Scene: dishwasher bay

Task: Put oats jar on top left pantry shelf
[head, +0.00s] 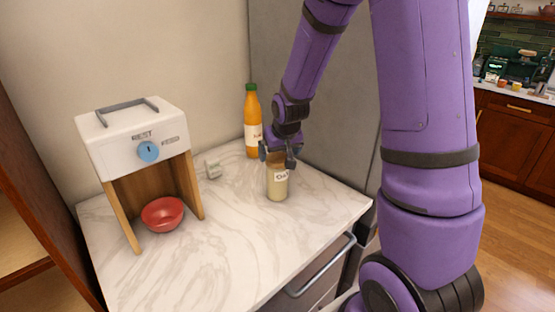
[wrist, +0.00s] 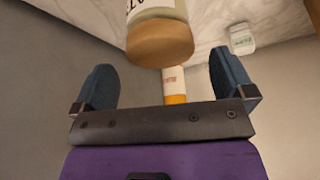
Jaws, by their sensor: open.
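The oats jar (head: 277,184) stands upright on the marble counter, with a pale body, a label and a brown lid. My gripper (head: 278,160) is directly above it, pointing down, with its fingers near the lid. In the wrist view the jar's brown lid (wrist: 160,42) shows just beyond and between the two dark fingers of my gripper (wrist: 165,80). The fingers are wide apart and nothing is held. The label is only partly readable. Part of a wooden shelf unit (head: 22,235) shows at the left edge; I cannot tell whether it is the pantry.
An orange bottle (head: 252,125) with a green cap stands behind the jar. A white dispenser (head: 135,135) with a red bowl (head: 163,213) stands at the left. The counter's front middle (head: 225,255) is clear.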

